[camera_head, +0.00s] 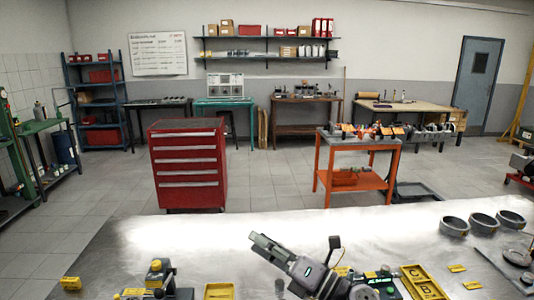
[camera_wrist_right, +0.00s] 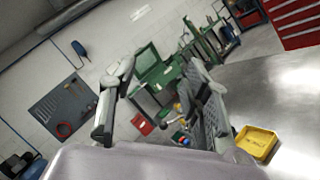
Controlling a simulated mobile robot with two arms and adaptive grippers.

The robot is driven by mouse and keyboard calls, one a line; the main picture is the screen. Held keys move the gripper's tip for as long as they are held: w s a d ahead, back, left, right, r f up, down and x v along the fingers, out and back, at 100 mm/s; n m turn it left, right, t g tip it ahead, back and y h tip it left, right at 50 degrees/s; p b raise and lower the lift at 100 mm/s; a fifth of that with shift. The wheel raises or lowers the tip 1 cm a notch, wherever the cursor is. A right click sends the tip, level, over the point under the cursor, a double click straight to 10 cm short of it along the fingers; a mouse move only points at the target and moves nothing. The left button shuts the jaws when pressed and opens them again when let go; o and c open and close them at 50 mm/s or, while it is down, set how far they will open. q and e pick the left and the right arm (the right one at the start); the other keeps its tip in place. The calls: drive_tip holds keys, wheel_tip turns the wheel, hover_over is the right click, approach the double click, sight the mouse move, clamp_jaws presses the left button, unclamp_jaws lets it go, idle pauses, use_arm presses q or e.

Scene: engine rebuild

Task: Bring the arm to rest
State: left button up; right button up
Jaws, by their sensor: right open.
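My right gripper (camera_head: 262,244) is above the steel worktop (camera_head: 185,235), near the middle of the head view's lower part, pointing up and to the left. In the right wrist view its two fingers (camera_wrist_right: 155,112) stand well apart with nothing held between them. A yellow tray (camera_wrist_right: 257,143) lies on the worktop beyond the right finger in that view. My left gripper cannot be made out in either view.
On the worktop are a yellow-and-black item (camera_head: 157,272), a yellow sectioned tray (camera_head: 424,282), small yellow blocks and metal rings (camera_head: 454,226). A red tool cabinet (camera_head: 188,165) and an orange cart (camera_head: 355,160) stand beyond. The worktop's far left is mostly bare.

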drive_tip(key=s+d+f+m+t+h, duration=0.1)
drive_tip(key=s+d+f+m+h, duration=0.3)
drive_tip(key=d+f+m+h, duration=0.75)
drive_tip(key=s+d+f+m+t+h, duration=0.1)
drive_tip(key=s+d+f+m+h, duration=0.5)
drive_tip(key=m, duration=1.1)
drive_tip(key=s+d+f+m+g, duration=0.25)
drive_tip(key=s+f+g, duration=0.3)
drive_tip(key=s, duration=0.55)
drive_tip(key=s+d+f+m+g, duration=0.1)
drive_tip(key=s+f+m+g, duration=0.4)
drive_tip(key=s, duration=0.6)
wheel_tip(320, 180, down, 35)
drive_tip(key=s+n+b, duration=0.1)
drive_tip(key=s+b, duration=0.1)
drive_tip(key=b, duration=0.4)
use_arm(q)
wheel_tip(320, 180, down, 10)
drive_tip(key=b, duration=0.4)
use_arm(e)
drive_tip(key=s+d+f+g, duration=0.2)
drive_tip(key=s+d+f, duration=0.1)
drive_tip(key=s+f, duration=1.3)
wheel_tip(320, 180, down, 3)
drive_tip(key=shift+s+d+r+n, duration=0.15)
drive_tip(key=shift+s+n, duration=0.1)
drive_tip(key=shift+n, duration=0.05)
use_arm(q)
drive_tip(key=shift+w, duration=0.1)
